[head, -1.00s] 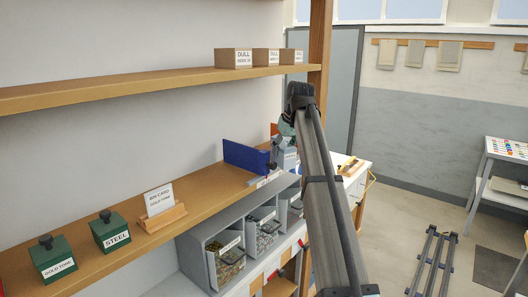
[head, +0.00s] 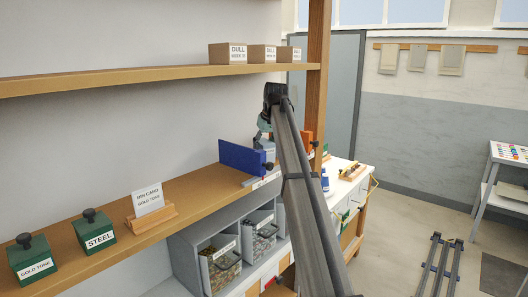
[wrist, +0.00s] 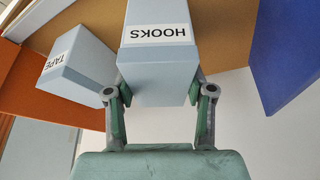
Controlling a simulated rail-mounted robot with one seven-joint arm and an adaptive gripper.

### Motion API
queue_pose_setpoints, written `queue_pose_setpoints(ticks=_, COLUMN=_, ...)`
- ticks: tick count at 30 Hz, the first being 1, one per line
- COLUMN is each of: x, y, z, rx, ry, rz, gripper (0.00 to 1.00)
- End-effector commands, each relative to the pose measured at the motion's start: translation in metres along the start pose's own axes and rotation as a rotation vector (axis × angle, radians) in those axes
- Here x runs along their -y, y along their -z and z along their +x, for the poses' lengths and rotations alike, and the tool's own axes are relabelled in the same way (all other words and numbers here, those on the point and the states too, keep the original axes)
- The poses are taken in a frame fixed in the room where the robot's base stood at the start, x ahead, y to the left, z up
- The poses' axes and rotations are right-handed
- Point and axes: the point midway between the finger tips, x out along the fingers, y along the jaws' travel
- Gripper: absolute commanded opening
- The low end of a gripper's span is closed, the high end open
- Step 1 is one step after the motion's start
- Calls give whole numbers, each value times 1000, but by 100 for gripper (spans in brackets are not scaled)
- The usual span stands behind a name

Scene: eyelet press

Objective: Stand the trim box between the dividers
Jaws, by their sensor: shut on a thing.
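My gripper (wrist: 161,98) is shut on a light blue box labelled HOOKS (wrist: 160,65). One finger is on each side of the box, and the label reads upside down in the wrist view. A blue divider (wrist: 288,45) is to its right in that view, with a gap. An orange divider (wrist: 45,95) is at the left. A light blue box labelled TAPE (wrist: 80,68) is between the held box and the orange divider. In the head view, the blue divider (head: 240,157) stands on the shelf, and the orange divider (head: 306,143) is partly hidden by my arm.
The wooden shelf (head: 190,190) also carries a bin card (head: 148,197) and green blocks labelled STEEL (head: 96,232) and GOLD TONE (head: 32,260). Boxes labelled DULL (head: 227,54) stand on the upper shelf. Grey bins (head: 222,265) are below.

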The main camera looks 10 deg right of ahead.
Motion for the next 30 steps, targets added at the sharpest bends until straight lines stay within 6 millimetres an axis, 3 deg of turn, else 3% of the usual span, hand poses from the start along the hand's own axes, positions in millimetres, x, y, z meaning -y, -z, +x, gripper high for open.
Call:
queue_pose_setpoints(ticks=3, x=0, y=-6, z=12, rx=-2, ry=0, rz=0, gripper=14)
queue_pose_setpoints(ticks=15, x=0, y=-7, z=14, rx=-2, ry=0, rz=-1, gripper=14)
queue_pose_setpoints(ticks=16, x=0, y=-6, z=14, rx=-2, ry=0, rz=-1, gripper=60)
queue_pose_setpoints(ticks=18, x=0, y=-6, z=14, rx=-2, ry=0, rz=-1, gripper=79)
queue_pose_setpoints(ticks=30, x=0, y=-5, z=12, rx=-2, ry=0, rz=-1, gripper=79)
